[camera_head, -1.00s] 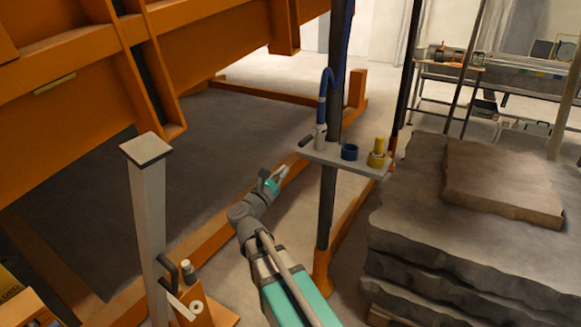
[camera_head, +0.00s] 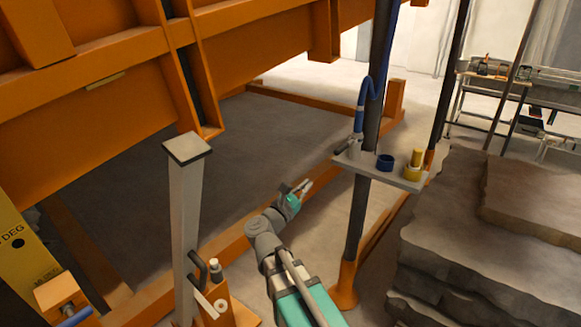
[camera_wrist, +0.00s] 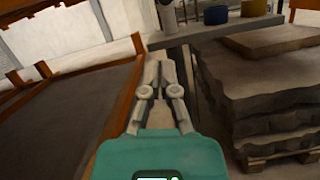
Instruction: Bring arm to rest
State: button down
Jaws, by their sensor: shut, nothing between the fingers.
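My gripper (camera_head: 304,187) is at the end of my grey and teal arm, in the middle of the head view. It is in the air, in front of the small shelf on the dark post. In the wrist view my gripper (camera_wrist: 160,62) has its two fingers together, with nothing seen between them. My arm reaches up from the bottom of the head view and bends at the wrist. No object touches the gripper as far as I can see.
Stacked stone slabs (camera_head: 450,240) stand right. A grey post (camera_head: 186,225) stands left, below the orange frame (camera_head: 120,100). Open floor (camera_head: 340,90) lies behind.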

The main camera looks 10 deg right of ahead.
jog(key=w+a+n+t+y, duration=0.35)
jog(key=n+y, duration=0.35)
jog(key=n, duration=0.3)
jog(key=w+a+n+t+y, duration=0.2)
jog(key=a+n+t+y, duration=0.3)
jog(key=n, duration=0.5)
notch_tip(320, 180, down, 10)
jog(key=s+a+n+g+y, duration=0.25)
jog(key=n+g+y, duration=0.55)
jog(key=n, duration=0.7)
jog(key=s+d+f+n+g+h, duration=0.2)
jog(key=s+d+f+n+g, duration=0.45)
jog(key=s, duration=0.25)
jog(key=s+d+f+n+g+h, duration=0.2)
jog(key=s+d+f+n+g, duration=0.3)
jog(key=s+f+n+g, duration=0.3)
notch_tip(320, 180, up, 24)
jog(key=s+m+p, duration=0.1)
jog(key=p, duration=2.2)
jog(key=shift+r+t, duration=0.25)
jog(key=shift+t, duration=0.05)
